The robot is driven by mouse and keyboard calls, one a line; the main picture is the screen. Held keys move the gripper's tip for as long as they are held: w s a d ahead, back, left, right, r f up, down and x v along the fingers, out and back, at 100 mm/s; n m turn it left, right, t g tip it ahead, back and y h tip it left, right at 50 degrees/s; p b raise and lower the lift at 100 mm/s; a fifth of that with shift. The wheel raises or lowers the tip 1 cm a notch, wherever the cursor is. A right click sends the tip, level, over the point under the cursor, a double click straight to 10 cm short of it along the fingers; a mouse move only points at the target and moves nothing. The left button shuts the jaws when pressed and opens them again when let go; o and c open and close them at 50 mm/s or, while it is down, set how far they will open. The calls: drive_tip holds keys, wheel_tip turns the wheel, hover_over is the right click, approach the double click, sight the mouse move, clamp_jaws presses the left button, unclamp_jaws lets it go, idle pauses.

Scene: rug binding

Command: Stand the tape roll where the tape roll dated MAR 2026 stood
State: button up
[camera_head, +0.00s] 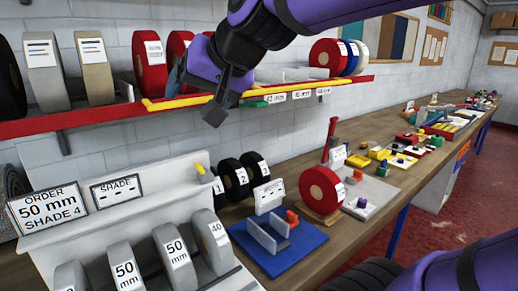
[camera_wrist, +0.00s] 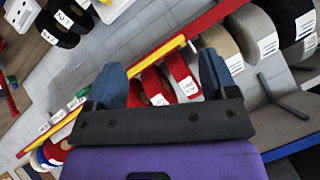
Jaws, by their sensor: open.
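Red tape rolls stand on the wall shelf: one at the left (camera_head: 149,62), one beside it (camera_head: 178,45), and part of another behind my gripper. Their white labels are too small to read, so I cannot tell which is dated MAR 2026. Another red roll (camera_head: 318,190) stands on a wooden base on the bench. My gripper (camera_head: 200,90) is in front of the shelf's yellow-edged section, open and empty. In the wrist view, its blue-grey fingers (camera_wrist: 162,68) are spread, with two red rolls (camera_wrist: 154,86) (camera_wrist: 184,76) showing beyond and between them.
Grey and beige rolls (camera_head: 95,70) stand left on the shelf (camera_head: 90,119); red, blue and white rolls stand right. Below are an order sign (camera_head: 48,207), a rack of grey rolls (camera_head: 174,255), black rolls (camera_head: 234,180) and a blue fixture (camera_head: 290,255). The bench runs far right, cluttered.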

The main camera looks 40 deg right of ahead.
drive_tip(key=s+d+f+n+g+h, duration=0.2)
drive_tip(key=s+d+f+n+g, duration=0.1)
drive_tip(key=s+d+f, duration=0.5)
drive_tip(key=s+f+g, duration=0.1)
drive_tip(key=s+f, duration=0.1)
drive_tip(key=s, duration=0.1)
drive_tip(key=shift+s+d+f+h, duration=0.2)
drive_tip(key=shift+s+d+h, duration=0.1)
drive_tip(key=shift+h, duration=0.1)
drive_tip(key=shift+c, duration=0.3)
